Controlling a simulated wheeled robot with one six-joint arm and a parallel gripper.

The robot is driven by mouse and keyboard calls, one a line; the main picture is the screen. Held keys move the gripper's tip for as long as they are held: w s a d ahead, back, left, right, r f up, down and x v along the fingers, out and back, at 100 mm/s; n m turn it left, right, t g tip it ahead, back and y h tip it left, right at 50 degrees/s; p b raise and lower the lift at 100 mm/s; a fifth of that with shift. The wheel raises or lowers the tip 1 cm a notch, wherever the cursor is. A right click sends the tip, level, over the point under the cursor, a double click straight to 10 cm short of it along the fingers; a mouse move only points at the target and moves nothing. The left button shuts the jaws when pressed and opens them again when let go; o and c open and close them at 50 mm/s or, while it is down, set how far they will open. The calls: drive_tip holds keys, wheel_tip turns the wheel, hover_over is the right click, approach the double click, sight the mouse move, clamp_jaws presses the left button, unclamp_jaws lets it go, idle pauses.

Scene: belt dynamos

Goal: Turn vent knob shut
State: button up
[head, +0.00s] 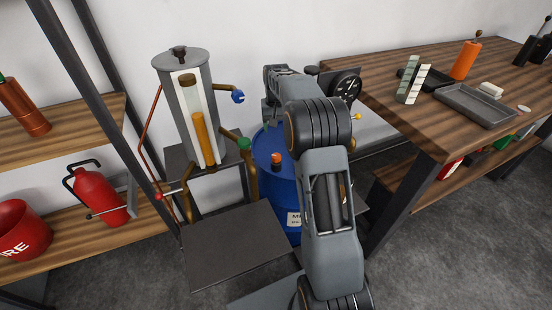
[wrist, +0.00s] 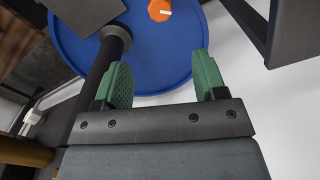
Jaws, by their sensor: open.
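An orange knob (head: 276,158) with a black base sits on top of a blue drum (head: 285,200); I take it for the vent knob. In the wrist view the knob (wrist: 160,10) shows from above at the top edge, partly cut off, with a white mark on its face. My gripper (wrist: 160,68) has two green fingers spread wide with nothing between them. It is over the rim side of the drum top (wrist: 75,45), apart from the knob. In the head view my arm hides most of the gripper.
A grey tank (head: 185,110) with blue, green and red handled valves stands left of the drum. A dark pipe (wrist: 98,75) rises by the drum in the wrist view. A dark plate (head: 240,245) lies in front. A wooden bench (head: 400,110) stands right.

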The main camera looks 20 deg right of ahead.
sight(276, 156)
wheel_tip(276, 156, down, 14)
drive_tip(key=m+b, duration=0.3)
drive_tip(key=shift+r+m, duration=0.1)
drive_tip(key=shift+m, duration=0.3)
drive_tip(key=shift+c, duration=0.4)
drive_tip(key=c, duration=0.8)
drive_tip(key=shift+c, duration=0.2)
